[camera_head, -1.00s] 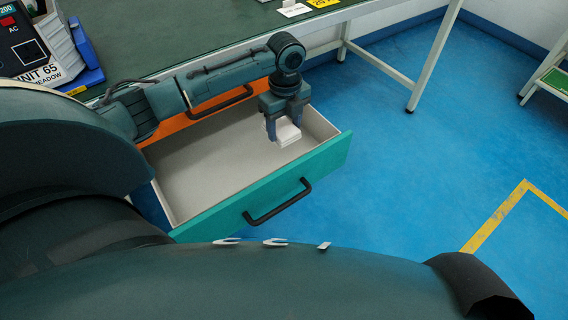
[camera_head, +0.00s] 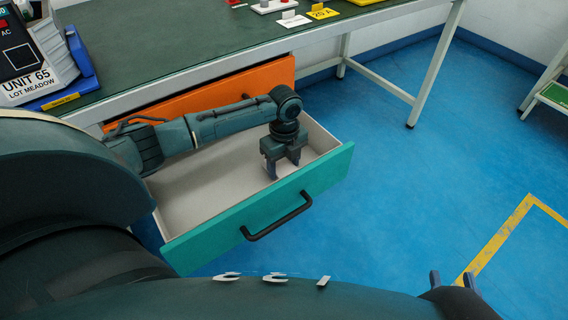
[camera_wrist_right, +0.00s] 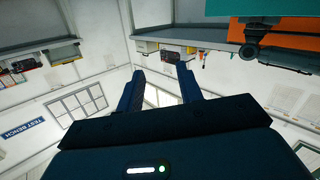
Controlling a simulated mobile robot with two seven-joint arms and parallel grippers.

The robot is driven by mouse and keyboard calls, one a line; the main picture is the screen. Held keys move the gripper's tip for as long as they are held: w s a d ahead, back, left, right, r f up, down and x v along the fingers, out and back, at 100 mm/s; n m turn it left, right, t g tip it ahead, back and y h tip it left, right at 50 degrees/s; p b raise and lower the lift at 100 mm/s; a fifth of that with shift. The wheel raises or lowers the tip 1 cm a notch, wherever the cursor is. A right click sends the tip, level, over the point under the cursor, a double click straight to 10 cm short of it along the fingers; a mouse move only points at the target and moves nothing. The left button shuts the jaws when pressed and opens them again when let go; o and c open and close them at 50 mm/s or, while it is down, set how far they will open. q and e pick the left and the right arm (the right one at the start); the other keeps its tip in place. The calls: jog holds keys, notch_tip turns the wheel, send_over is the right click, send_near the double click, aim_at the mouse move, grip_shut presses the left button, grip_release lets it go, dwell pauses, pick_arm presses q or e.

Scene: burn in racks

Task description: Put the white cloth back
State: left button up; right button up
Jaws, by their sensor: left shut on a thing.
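My left gripper (camera_head: 283,168) points down into the open teal-fronted drawer (camera_head: 262,218), near its right end. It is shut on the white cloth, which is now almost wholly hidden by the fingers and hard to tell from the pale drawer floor. The rest of the drawer floor looks bare. My right gripper (camera_head: 453,280) shows only its fingertips at the bottom right of the head view, away from the drawer. In the right wrist view its two fingers (camera_wrist_right: 161,85) stand apart with nothing between them.
An orange drawer front (camera_head: 210,92) sits behind the open drawer, under the green-topped bench (camera_head: 200,40). A labelled unit (camera_head: 35,60) and a blue tray (camera_head: 82,70) stand on the bench at the left. The blue floor (camera_head: 420,190) to the right is clear.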

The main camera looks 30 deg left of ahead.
aim_at(284, 167)
pick_arm(q)
jog(key=shift+f, duration=0.1)
jog(key=o, duration=1)
jog(key=shift+o, duration=0.2)
notch_tip(284, 167, up, 12)
jog(key=p, duration=0.3)
jog(key=shift+w+p, duration=0.15)
jog(key=shift+p, duration=0.2)
pick_arm(e)
jog(key=shift+s+d+m+g+h, duration=0.2)
jog(key=shift+s+m+g+h, duration=0.1)
jog(key=shift+g, duration=0.35)
jog(key=shift+s+d+m+g+h, duration=0.2)
jog(key=shift+s+g+h, duration=0.1)
jog(key=shift+g, duration=0.35)
pick_arm(q)
jog(key=shift+r, duration=0.2)
pick_arm(e)
jog(key=shift+r, duration=0.1)
